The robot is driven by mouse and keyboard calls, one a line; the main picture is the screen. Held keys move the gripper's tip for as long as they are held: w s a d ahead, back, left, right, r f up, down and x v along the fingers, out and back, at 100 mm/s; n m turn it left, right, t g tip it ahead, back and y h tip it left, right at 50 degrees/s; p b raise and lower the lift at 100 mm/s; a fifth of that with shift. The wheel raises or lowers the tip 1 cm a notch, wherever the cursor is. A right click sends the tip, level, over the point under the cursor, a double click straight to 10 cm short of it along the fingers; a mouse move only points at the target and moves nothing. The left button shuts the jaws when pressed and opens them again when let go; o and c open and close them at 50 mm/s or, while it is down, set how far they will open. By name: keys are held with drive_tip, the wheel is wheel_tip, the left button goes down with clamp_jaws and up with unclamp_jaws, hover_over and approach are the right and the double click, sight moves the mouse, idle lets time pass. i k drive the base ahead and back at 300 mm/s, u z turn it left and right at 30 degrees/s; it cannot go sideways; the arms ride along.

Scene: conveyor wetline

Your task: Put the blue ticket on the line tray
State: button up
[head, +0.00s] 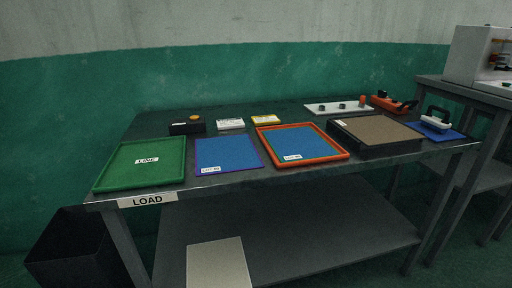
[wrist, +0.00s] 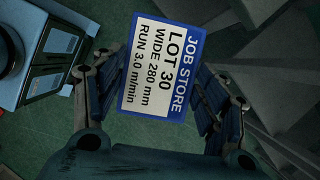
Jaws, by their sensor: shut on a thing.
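The blue ticket (wrist: 165,62) has a white face, a blue border and the print "JOB STORE LOT 30". In the wrist view it sits between the two fingers of my gripper (wrist: 160,92), which is shut on it. Green floor shows behind it. The line tray (head: 118,178) is a green, rimmed tray with a "LINE" label, at the left end of the table in the head view. It holds nothing that I can see. Neither my gripper nor the ticket shows in the head view.
A blue sheet (head: 225,150) lies right of the line tray, then an orange-rimmed tray (head: 343,156) with a blue sheet. A black box with a yellow button (head: 187,127) stands behind. A dark bin (head: 65,250) stands at the lower left. A blue-and-white machine (wrist: 45,60) is at the wrist view's left.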

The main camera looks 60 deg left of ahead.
sight(146, 161)
drive_tip(key=u, duration=0.05)
drive_tip(key=k, duration=2.1)
drive_tip(key=u, duration=1.8)
drive_tip(key=i, duration=1)
drive_tip(key=z, duration=0.1)
